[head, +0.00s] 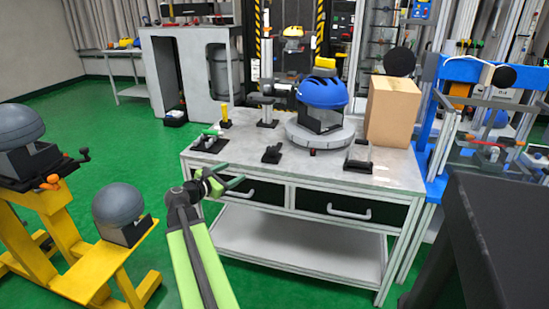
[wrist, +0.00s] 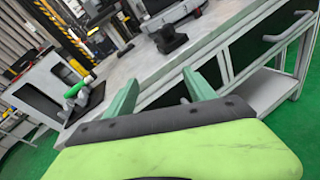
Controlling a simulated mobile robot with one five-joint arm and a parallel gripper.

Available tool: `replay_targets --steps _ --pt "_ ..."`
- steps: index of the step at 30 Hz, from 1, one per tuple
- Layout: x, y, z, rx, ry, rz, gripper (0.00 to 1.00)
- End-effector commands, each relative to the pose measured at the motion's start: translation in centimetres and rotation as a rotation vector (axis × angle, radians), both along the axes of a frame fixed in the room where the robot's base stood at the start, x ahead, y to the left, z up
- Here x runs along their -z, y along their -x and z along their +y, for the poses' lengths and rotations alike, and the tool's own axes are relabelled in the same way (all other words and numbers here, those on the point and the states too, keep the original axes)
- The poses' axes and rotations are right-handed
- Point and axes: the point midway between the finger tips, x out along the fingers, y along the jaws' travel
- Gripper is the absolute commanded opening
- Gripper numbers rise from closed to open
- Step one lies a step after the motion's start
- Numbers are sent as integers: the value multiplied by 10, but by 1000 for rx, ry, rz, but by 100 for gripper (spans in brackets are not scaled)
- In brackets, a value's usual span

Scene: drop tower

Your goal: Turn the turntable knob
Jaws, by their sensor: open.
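The round grey turntable (head: 335,139) stands on the workbench and carries a blue helmet (head: 322,93) with a yellow part on top. A small dark red knob-like part (head: 312,152) shows at its front edge, too small to make out well. In the wrist view, part of what seems to be the turntable (wrist: 172,14) shows at the top edge, and no knob can be made out there. My gripper (head: 245,186) is open and empty in front of the bench's left front edge, apart from the turntable. Its two green fingers (wrist: 160,92) are spread in the wrist view.
The workbench (head: 390,178) has drawers with handles (head: 348,212) in front. A cardboard box (head: 393,112) stands right. Yellow stands (head: 75,245) are left.

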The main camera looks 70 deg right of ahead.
Motion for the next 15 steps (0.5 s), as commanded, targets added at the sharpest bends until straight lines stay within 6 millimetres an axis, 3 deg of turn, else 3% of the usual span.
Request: replay_targets --steps 3,6,15 --pt "-8 31 -29 11 56 189 64" --pt "-17 44 -40 15 79 284 64" --pt "-22 51 -51 19 87 326 64"
